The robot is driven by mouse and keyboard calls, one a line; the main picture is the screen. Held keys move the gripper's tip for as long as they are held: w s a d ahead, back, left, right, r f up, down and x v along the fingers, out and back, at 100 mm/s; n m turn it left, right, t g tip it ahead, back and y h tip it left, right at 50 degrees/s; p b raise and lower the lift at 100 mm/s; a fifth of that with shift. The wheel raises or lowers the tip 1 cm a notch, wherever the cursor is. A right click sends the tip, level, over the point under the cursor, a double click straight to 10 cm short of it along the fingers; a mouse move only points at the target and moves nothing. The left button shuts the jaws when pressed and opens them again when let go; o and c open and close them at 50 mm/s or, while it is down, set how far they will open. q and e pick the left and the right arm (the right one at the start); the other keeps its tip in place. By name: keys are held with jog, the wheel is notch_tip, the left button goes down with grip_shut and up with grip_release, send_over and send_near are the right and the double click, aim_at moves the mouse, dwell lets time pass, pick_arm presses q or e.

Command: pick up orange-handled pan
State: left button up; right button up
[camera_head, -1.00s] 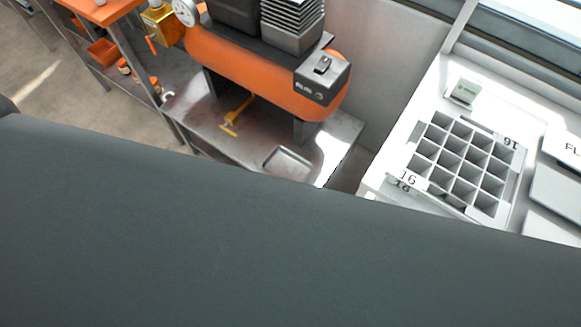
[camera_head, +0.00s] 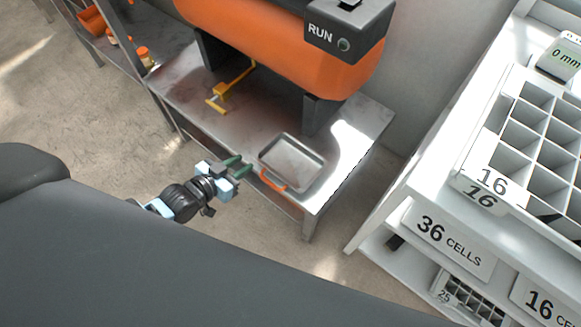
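The pan (camera_head: 296,160) is a shallow grey rectangular tray, and it lies flat on the metal table below the orange machine. Its orange handle (camera_head: 271,182) sticks out at the near left side of the pan, close to the table's front edge. My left gripper (camera_head: 247,163) has two green fingers and is open, with nothing between them. In the picture it is just left of the handle, pointing toward the pan and apart from it. My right gripper is not in view.
The metal table (camera_head: 185,95) has a yellow tap-like fitting (camera_head: 222,92) on it. The orange machine (camera_head: 270,35) stands over the table on dark legs. A white cabinet (camera_head: 425,215) with a 16-cell grid is at right. Floor (camera_head: 110,130) shows between.

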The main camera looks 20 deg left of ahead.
aim_at(267, 146)
pick_arm(q)
jog(key=shift+w, duration=0.2)
